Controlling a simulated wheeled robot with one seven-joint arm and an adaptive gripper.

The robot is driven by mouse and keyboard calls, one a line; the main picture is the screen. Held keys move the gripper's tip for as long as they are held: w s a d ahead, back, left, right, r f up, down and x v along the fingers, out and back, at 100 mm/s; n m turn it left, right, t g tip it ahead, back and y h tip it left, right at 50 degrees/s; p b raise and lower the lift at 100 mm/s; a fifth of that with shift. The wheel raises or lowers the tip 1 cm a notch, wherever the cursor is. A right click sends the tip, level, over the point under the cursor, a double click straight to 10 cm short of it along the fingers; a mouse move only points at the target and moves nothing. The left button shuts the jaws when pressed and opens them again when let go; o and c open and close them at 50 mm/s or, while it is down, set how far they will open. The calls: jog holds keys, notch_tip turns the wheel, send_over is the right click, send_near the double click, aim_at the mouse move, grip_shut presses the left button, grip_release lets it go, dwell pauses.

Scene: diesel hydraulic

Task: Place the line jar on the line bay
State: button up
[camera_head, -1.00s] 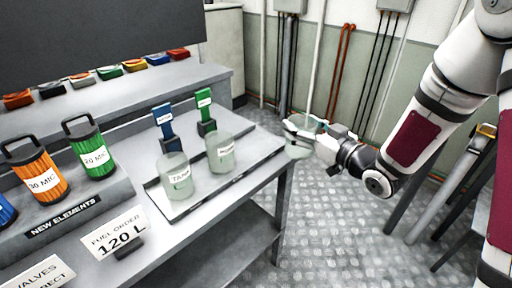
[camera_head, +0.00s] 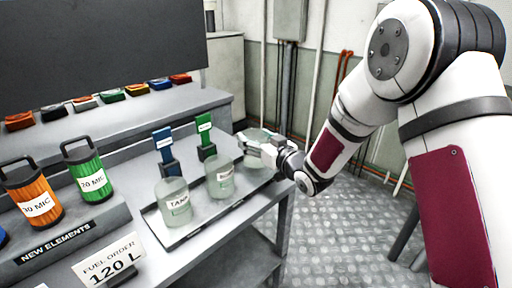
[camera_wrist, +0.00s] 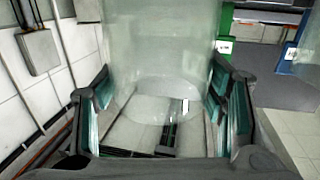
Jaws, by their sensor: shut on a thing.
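My gripper (camera_head: 262,150) is shut on a clear glass jar (camera_head: 254,160), held upright at the right end of the grey bench. In the wrist view the jar (camera_wrist: 160,45) stands between the two fingers (camera_wrist: 160,118). No label on it is readable, so I cannot confirm it is the line jar. A jar labelled TANK (camera_head: 174,212) and a second labelled jar (camera_head: 220,185) stand on a flat tray (camera_head: 182,239). The held jar is to the right of the second jar, near the tray's right end. No marking readable as a line bay shows; a gap beneath the jar is unclear.
A blue stand (camera_head: 166,152) and a green stand (camera_head: 206,140) with small labels are behind the jars. Orange (camera_head: 37,198) and green (camera_head: 89,178) filter elements stand at left. A FUEL ORDER card (camera_head: 110,259) is at the front. Coloured blocks line the back shelf.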

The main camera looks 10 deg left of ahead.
jog(key=shift+f, duration=1.35)
jog(key=shift+f, duration=0.1)
jog(key=o, duration=1.4)
jog(key=shift+f+b, duration=0.1)
jog(key=shift+b, duration=0.2)
jog(key=shift+s+d+r, duration=0.2)
jog(key=shift+s+d, duration=0.05)
jog(key=p+v, duration=0.1)
jog(key=v, duration=1)
jog(key=shift+s, duration=0.2)
jog(key=shift+d, duration=0.1)
